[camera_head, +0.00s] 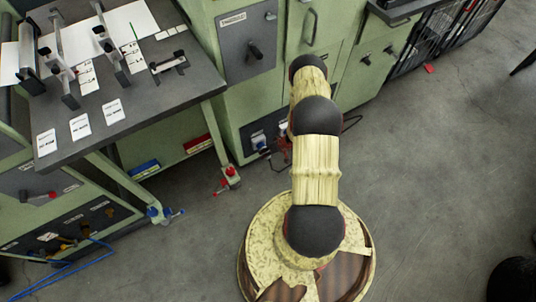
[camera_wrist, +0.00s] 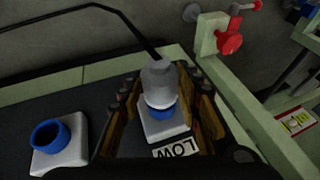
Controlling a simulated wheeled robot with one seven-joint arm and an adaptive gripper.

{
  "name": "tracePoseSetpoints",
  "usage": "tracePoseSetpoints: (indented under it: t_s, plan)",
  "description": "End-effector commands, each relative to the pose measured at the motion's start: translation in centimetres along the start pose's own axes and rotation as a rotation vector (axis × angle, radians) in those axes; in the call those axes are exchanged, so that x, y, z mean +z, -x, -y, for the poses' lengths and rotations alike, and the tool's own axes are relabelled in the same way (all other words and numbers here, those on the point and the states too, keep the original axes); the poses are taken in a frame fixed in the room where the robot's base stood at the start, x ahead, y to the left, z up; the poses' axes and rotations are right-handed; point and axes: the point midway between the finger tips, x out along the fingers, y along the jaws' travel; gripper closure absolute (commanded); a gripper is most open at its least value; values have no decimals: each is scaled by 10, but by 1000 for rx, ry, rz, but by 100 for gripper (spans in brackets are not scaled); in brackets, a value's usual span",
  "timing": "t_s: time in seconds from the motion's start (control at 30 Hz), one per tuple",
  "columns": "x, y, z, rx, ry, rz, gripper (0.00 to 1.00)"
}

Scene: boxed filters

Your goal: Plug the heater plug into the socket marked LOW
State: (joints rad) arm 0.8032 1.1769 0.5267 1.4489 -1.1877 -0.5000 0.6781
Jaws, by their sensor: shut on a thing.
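The heater plug (camera_wrist: 159,84) is a grey cylinder with a black cable (camera_wrist: 130,28) running up and left. My gripper (camera_wrist: 163,78), with brown fingers and dark knobs, is shut on it. The plug stands over the LOW socket (camera_wrist: 178,127), a white base with a blue ring. Part of the blue shows just below the plug's lower edge; I cannot tell whether the plug is seated or only above it. The LOW label (camera_wrist: 175,148) reads upside down. In the head view, my arm hides the gripper and plug.
A second blue-ringed socket (camera_wrist: 50,136), empty, sits left in the wrist view; a socket (camera_head: 258,141) also shows on the green cabinet's base in the head view. A red fitting (camera_wrist: 231,40) on a green post stands near my gripper. A grey-topped bench (camera_head: 150,100) is at left.

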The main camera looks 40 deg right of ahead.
Motion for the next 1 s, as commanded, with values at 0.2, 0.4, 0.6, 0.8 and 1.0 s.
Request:
tracePoseSetpoints:
  t_s: [0.2,0.4,0.6,0.8,1.0]
  plan:
    - [-5,-2,0,0,0,-1,94]
    - [-9,-4,0,1,0,-1,94]
    - [-10,-4,0,0,0,-1,59]
    - [-9,-4,0,0,0,-1,48]
    - [-9,-4,0,0,-1,0,45]
